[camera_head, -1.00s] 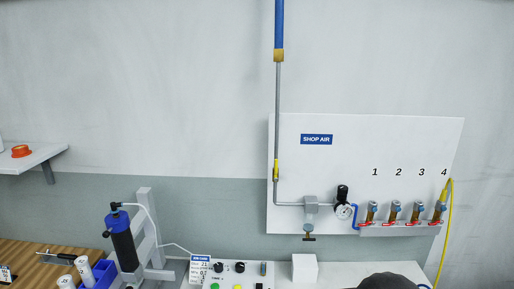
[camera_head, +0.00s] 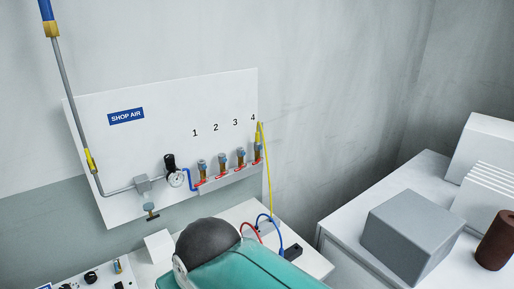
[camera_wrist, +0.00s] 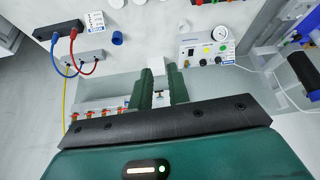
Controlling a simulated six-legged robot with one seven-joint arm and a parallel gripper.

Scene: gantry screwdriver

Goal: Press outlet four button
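The white SHOP AIR panel (camera_head: 150,150) hangs on the wall with several numbered outlets along its lower right edge. Outlet four (camera_head: 257,152) is the rightmost, under the number 4, with a yellow hose (camera_head: 266,180) at its top. In the wrist view the row of outlets (camera_wrist: 100,113) shows small at lower left, partly cut off by my gripper body. My gripper (camera_wrist: 161,77) has its two green fingers apart with nothing held between them. It is away from the outlets. In the head view, only my teal arm shows; the fingers are hidden. The outlet button is too small to make out.
A white cube (camera_head: 159,246) and a small block with red and blue leads (camera_head: 292,251) are on the bench below the panel. A gauge box (camera_wrist: 207,50) is on the bench in the wrist view. A grey box (camera_head: 410,232) sits on the right-hand counter.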

